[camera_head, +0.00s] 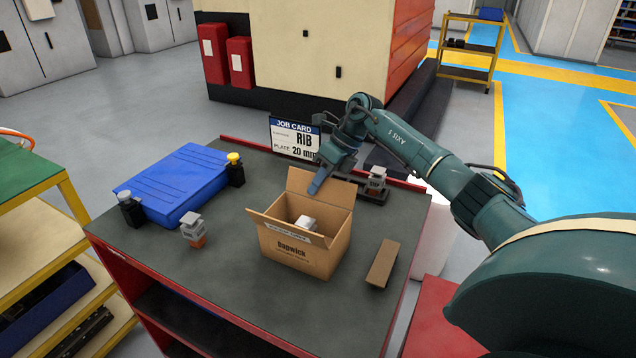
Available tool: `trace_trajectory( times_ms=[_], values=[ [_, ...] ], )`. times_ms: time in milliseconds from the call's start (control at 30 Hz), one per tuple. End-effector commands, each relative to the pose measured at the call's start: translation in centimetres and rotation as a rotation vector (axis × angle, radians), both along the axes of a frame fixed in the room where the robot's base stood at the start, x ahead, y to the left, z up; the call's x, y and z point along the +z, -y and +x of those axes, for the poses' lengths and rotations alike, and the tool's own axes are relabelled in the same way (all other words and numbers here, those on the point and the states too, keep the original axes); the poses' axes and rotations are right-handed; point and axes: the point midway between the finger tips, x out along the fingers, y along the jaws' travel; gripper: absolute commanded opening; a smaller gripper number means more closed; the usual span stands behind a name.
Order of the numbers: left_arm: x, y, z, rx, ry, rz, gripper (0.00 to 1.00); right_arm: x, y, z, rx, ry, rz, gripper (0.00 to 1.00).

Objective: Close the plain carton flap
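An open brown carton (292,257) marked "Dopwick" or similar stands on the dark tabletop. Its plain rear flap (335,193) stands up at the back. Another flap with a pale printed strip (285,232) sticks outward along the front. A light grey object (305,223) shows inside. My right gripper (319,184) points down at the plain flap's upper edge, overlapping it in the picture. Whether it touches the flap I cannot tell. Its fingers are seen edge-on and nothing shows held in them. My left gripper is not in view.
A blue case (175,183) lies at the left, with small dark-bodied items around it. A grey-and-orange piece (193,232) stands left of the carton. A brown block (382,264) lies to its right. The job card (294,138) stands behind. The front tabletop is clear.

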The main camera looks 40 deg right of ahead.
Motion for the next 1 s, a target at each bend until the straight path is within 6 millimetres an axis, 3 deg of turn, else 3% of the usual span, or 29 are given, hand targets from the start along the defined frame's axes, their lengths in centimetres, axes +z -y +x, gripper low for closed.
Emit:
trace_trajectory(
  times_ms=[467,1000],
  values=[
    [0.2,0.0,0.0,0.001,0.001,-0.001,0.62,0.2,-0.2,-0.2,0.002,0.028,-0.055,0.00],
    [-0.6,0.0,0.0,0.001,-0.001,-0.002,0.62,0.3,-1.5,-0.8,0.004,0.203,-0.387,0.00]
  ],
)
